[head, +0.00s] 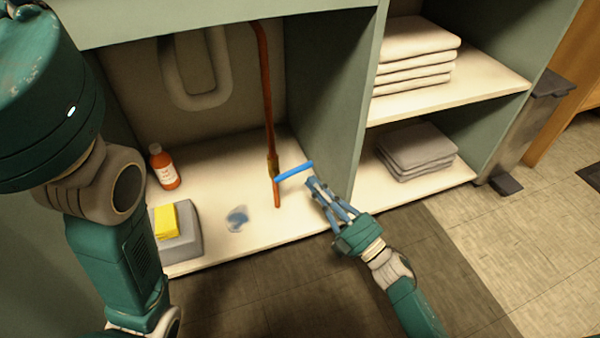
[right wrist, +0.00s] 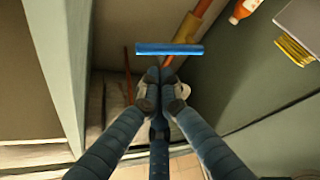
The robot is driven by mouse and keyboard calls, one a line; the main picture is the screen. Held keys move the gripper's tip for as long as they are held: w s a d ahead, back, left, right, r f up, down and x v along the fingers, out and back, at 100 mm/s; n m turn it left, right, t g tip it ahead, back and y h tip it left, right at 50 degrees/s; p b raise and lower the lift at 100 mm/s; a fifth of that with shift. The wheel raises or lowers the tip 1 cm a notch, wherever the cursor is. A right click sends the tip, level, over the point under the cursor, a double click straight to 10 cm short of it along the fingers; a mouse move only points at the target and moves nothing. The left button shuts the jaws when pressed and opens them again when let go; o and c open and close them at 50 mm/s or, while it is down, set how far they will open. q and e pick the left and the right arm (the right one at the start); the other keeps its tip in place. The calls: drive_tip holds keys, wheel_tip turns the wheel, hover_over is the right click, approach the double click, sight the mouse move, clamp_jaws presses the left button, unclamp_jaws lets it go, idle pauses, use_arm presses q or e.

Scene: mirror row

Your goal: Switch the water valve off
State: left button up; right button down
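The water valve has a straight blue lever (head: 294,171) on a brass body (head: 273,167) in a copper pipe (head: 266,90) inside the open cabinet. The lever sticks out to the right, crosswise to the pipe. In the right wrist view the lever (right wrist: 168,49) lies just beyond my fingertips. My right gripper (head: 316,184) is in front of the cabinet, close to the lever's free end. Its fingertips (right wrist: 160,76) are together with nothing seen between them; I cannot tell whether they touch the lever. My left arm shows at the left, but its gripper is out of view.
On the cabinet floor are an orange bottle (head: 163,167), a grey box (head: 180,236) with a yellow sponge (head: 166,220), and a puddle (head: 237,218). A green partition (head: 338,100) stands right of the valve. Folded towels (head: 416,147) fill the shelves beyond it.

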drive_tip(key=v, duration=0.7)
drive_tip(key=shift+w, duration=0.1)
